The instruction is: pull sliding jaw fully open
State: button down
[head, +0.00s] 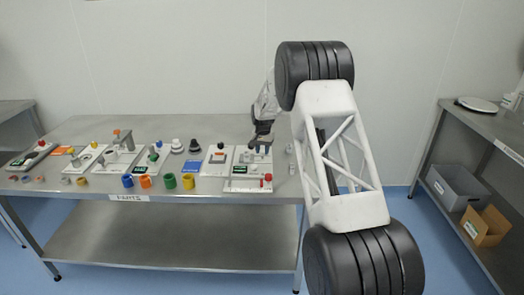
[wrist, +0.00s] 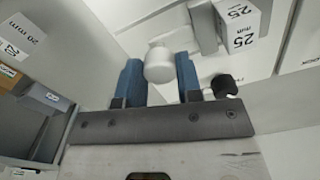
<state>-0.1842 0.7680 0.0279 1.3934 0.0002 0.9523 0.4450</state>
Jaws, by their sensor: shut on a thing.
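In the wrist view, my gripper (wrist: 159,68) has its two blue fingers closed on the sides of a rounded white knob (wrist: 159,62). The knob appears to be the handle of the sliding jaw; the jaw itself cannot be made out clearly. How far the jaw stands open cannot be told.
A block marked 25 (wrist: 240,22) and a dark knob (wrist: 224,85) are close by in the wrist view. Several fixtures and coloured rings, such as a green ring (head: 188,181), stand left on the steel bench (head: 225,124). A red knob (head: 267,177) sits at the fixture's right.

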jog(key=shift+d, duration=1.3)
jog(key=c, duration=0.8)
grip_release()
jog(key=shift+d, duration=0.1)
jog(key=shift+r, duration=0.15)
jog(key=shift+r, duration=3.8)
jog(key=shift+r, duration=0.1)
